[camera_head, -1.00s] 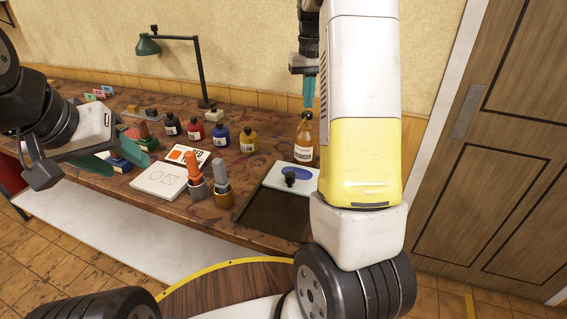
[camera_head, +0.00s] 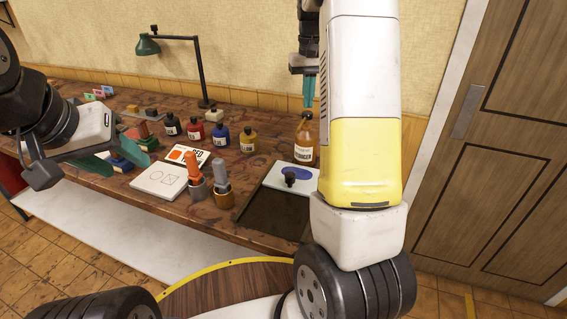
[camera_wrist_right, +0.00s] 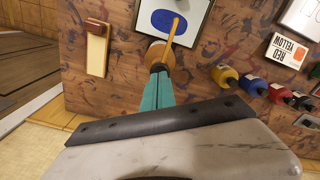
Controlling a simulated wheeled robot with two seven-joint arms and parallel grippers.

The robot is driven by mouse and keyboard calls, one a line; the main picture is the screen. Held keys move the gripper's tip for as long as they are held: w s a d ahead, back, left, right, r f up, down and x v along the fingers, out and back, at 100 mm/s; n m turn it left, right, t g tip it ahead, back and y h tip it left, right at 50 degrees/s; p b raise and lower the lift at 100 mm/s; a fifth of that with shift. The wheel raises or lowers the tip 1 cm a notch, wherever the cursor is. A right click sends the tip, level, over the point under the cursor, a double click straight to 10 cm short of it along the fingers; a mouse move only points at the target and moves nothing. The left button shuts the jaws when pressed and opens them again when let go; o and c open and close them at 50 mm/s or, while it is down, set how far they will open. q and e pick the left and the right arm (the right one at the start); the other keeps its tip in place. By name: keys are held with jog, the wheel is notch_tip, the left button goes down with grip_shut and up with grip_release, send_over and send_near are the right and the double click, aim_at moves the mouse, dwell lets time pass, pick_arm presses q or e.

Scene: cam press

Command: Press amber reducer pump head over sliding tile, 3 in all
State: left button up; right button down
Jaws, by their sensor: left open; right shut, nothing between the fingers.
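The amber reducer bottle (camera_head: 304,142) stands upright at the right end of the bench; its pump head is mostly hidden. My right gripper (camera_head: 310,103) is shut and empty, pointing down just above it. In the right wrist view its teal fingertips (camera_wrist_right: 158,70) overlap the bottle top (camera_wrist_right: 157,52); I cannot tell whether they touch. A thin amber spout (camera_wrist_right: 174,30) reaches over the sliding tile. The pale tile (camera_head: 272,182) bears a blue patch and a black knob; it also shows in the right wrist view (camera_wrist_right: 201,17). My left gripper (camera_head: 124,155) is open and empty over the bench's left part.
Several ink bottles (camera_head: 220,136) stand left of the amber bottle. Two holders with tools (camera_head: 222,190), a white sheet (camera_head: 158,182) and a RED card (camera_head: 204,153) lie nearer the front. A green lamp (camera_head: 149,46) stands behind. A wooden piece (camera_wrist_right: 97,50) lies beyond the bottle.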

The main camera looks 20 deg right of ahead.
aim_at(307, 112)
jog(key=shift+f, duration=0.1)
jog(key=shift+f, duration=1.5)
jog(key=shift+r, duration=1.55)
jog(key=shift+f, duration=0.15)
jog(key=shift+f, duration=1.35)
jog(key=shift+r, duration=1.5)
